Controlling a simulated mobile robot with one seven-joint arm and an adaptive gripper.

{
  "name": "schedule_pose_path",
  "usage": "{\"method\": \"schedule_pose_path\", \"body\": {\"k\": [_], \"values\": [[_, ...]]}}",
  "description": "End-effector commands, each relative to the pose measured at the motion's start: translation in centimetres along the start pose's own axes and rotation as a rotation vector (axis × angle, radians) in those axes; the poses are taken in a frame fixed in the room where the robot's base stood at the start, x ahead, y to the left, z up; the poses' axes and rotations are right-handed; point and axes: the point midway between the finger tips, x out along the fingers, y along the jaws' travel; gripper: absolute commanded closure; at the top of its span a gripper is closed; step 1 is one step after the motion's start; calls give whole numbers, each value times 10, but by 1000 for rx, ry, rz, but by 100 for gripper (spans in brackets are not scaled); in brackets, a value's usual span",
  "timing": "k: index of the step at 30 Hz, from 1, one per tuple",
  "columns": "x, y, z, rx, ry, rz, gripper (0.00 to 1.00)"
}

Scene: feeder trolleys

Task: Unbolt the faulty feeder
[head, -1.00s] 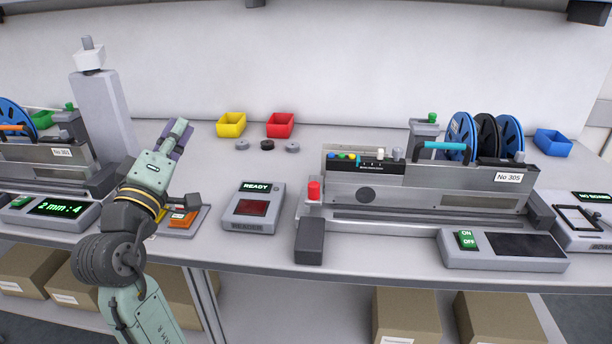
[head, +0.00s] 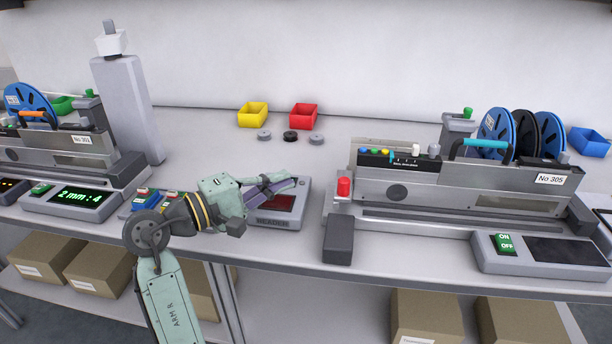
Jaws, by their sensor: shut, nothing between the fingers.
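Feeder No 305 (head: 465,192) sits in its bay at the right, a long grey unit with blue and black reels, a teal handle (head: 486,143) and a red knob (head: 344,187) at its left end. Feeder No 303 (head: 62,148), with an orange handle and a blue reel, sits at the far left, partly cut off. Nothing visible marks either one as faulty, and I cannot make out their bolts. My gripper (head: 290,184) is shut and empty, pointing right across the reader box (head: 280,222) and hiding part of it, left of feeder No 305.
The left bay's display (head: 78,197) reads "2 mm : 4". A green ON/OFF switch (head: 505,244) is in front of feeder No 305. Yellow (head: 253,115) and red (head: 303,117) bins stand behind several small discs. The table between discs and reader is clear.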

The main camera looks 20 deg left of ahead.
Motion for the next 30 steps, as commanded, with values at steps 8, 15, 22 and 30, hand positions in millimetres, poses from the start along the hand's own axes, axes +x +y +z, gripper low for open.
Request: {"method": "schedule_pose_path", "body": {"k": [8,15,22,30], "values": [[50,3,1,0,-4,-1,100],[96,3,3,1,-1,-1,100],[83,1,32,1,2,0,100],[81,0,38,1,0,0,100]]}}
